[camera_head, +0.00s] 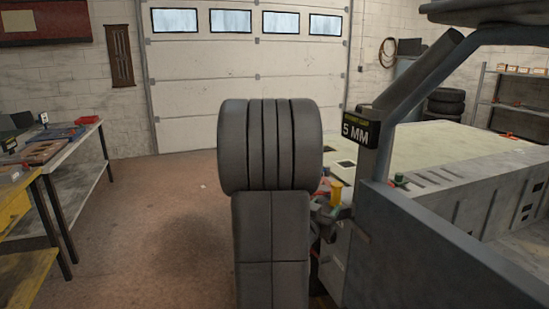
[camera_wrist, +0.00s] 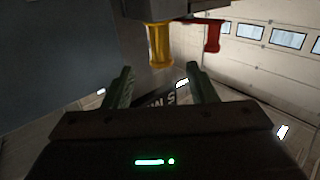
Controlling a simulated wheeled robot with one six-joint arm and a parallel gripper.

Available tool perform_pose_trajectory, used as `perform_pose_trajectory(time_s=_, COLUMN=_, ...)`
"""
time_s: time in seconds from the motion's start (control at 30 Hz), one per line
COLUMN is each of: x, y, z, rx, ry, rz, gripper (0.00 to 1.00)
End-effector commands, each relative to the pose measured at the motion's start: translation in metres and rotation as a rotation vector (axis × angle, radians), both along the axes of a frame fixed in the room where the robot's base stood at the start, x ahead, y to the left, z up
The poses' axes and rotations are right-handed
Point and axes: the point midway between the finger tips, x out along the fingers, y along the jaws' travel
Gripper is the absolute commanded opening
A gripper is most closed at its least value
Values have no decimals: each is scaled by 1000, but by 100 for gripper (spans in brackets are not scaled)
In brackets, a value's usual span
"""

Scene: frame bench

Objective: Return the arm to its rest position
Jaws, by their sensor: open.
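My gripper (camera_wrist: 162,84) shows in the wrist view with its two dark green fingers apart and nothing between them. A yellow cylindrical part (camera_wrist: 159,45) and a red part (camera_wrist: 213,36) hang just beyond the fingertips, apart from them as far as I can tell. In the head view my own thick grey arm link stands upright in the middle and hides what is behind it.
A large grey machine (camera_head: 430,250) with a "5 MM" label (camera_head: 359,131) fills the right side. A workbench (camera_head: 80,150) stands at left, with a yellow-edged table (camera_head: 14,205) nearer. The floor (camera_head: 165,200) between is clear, up to a white garage door (camera_head: 230,65).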

Motion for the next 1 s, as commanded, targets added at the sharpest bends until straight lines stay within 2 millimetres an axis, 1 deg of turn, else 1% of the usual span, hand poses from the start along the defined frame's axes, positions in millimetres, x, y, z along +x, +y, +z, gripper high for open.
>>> perform_pose_trajectory(time_s=0.1, x=21, y=-13, z=1, rx=1, ry=0, rz=-2, gripper=52)
perform_pose_trajectory(time_s=0.5, x=90, y=-56, z=1, rx=1, ry=1, rz=-1, gripper=52)
perform_pose_trajectory(time_s=0.6, x=89, y=-54, z=18, rx=0, ry=-1, rz=2, gripper=52)
perform_pose_trajectory(time_s=0.9, x=89, y=-54, z=51, rx=1, ry=-1, rz=1, gripper=52)
perform_pose_trajectory(time_s=1.0, x=89, y=-54, z=59, rx=1, ry=-1, rz=1, gripper=52)
